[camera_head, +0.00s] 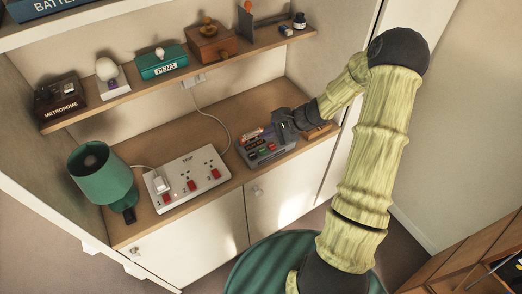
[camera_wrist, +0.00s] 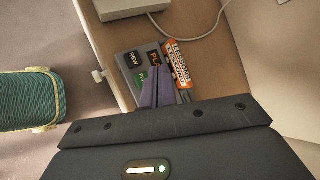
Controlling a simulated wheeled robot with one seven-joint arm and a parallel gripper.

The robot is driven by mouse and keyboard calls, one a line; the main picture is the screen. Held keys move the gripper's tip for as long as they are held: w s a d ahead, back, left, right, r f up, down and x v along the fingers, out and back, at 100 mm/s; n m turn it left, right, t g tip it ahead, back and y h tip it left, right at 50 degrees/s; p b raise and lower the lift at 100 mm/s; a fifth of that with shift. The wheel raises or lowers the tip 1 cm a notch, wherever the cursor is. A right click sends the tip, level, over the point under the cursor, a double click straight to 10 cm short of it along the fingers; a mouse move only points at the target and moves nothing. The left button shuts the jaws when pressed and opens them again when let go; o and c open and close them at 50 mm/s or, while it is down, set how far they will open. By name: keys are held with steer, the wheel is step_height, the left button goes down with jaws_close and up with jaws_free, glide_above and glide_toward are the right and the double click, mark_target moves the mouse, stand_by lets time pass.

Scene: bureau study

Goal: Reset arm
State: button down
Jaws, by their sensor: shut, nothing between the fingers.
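My arm (camera_head: 375,140) reaches from the lower right up and over to the worktop in the head view. My gripper (camera_head: 278,127) is over the grey device (camera_head: 262,151) with coloured buttons on the worktop. In the wrist view my gripper (camera_wrist: 163,88) shows its dark fingers together and empty, just above the device (camera_wrist: 133,62). An orange and white battery-like cylinder (camera_wrist: 176,60) lies along the device's side, next to the fingers. I cannot tell whether the fingers touch the device.
A white power strip (camera_head: 186,180) with red switches and a green lamp (camera_head: 103,173) stand left on the worktop (camera_head: 215,138). A shelf (camera_head: 185,73) above holds a metronome (camera_head: 60,98), a green pens box (camera_head: 161,62) and a wooden box (camera_head: 211,43). A green round seat (camera_head: 262,270) is in front.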

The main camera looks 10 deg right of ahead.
stand_by(0.3)
steer(key=s+a+r+n+g+h, duration=0.1)
steer(key=s+r+n+h, duration=0.3)
steer(key=s, duration=0.6)
steer(key=s+a+r+n+g+h, duration=0.1)
steer(key=s+r+n+h, duration=0.3)
steer(key=s+r+n, duration=0.5)
steer(key=shift+s+r+n, duration=0.15)
steer(key=shift+s+n, duration=0.45)
steer(key=shift+n, duration=0.4)
